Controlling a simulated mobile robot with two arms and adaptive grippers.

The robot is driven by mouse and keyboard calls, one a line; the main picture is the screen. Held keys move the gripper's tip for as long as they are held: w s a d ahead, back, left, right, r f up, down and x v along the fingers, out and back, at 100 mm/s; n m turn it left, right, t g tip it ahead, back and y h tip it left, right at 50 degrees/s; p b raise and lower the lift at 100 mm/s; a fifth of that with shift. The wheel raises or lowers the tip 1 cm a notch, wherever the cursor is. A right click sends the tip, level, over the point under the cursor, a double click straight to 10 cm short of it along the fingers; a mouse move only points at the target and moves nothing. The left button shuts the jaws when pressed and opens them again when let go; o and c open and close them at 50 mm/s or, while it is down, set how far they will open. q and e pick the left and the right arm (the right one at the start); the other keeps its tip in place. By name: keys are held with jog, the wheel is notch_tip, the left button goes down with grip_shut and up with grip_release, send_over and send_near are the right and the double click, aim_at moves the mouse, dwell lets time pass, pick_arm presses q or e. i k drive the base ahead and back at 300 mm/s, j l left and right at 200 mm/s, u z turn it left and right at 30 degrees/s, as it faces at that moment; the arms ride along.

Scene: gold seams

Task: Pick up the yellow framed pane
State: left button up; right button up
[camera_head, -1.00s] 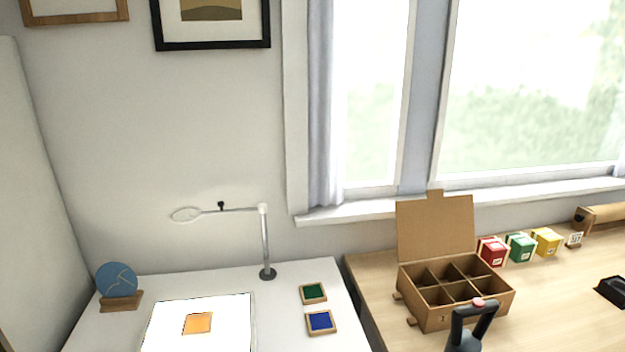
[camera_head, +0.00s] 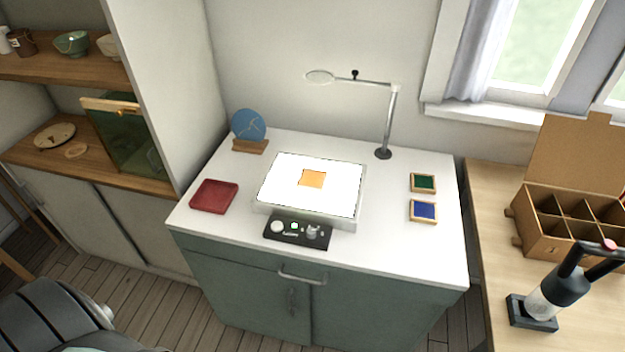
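The yellow framed pane (camera_head: 313,179) looks orange-yellow and lies flat on the glowing white light panel (camera_head: 268,203) on the white cabinet top. A green framed pane (camera_head: 423,183) and a blue framed pane (camera_head: 423,211) lie to the right of the panel. Neither gripper can be made out. A dark rounded shape at the lower left may be part of my body.
A red tray (camera_head: 214,196) sits left of the panel and a black control strip (camera_head: 297,231) in front. A lamp (camera_head: 384,153) and a blue disc on a stand (camera_head: 248,128) stand behind. A divided cardboard box (camera_head: 560,238) and a dark-handled tool (camera_head: 562,288) are at right.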

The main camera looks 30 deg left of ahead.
aim_at(311, 180)
jog(key=i+l+u, duration=0.1)
jog(key=u, duration=0.3)
jog(key=i+l+u, duration=0.2)
jog(key=u, duration=0.2)
jog(key=i+l, duration=0.05)
jog(key=i, duration=0.05)
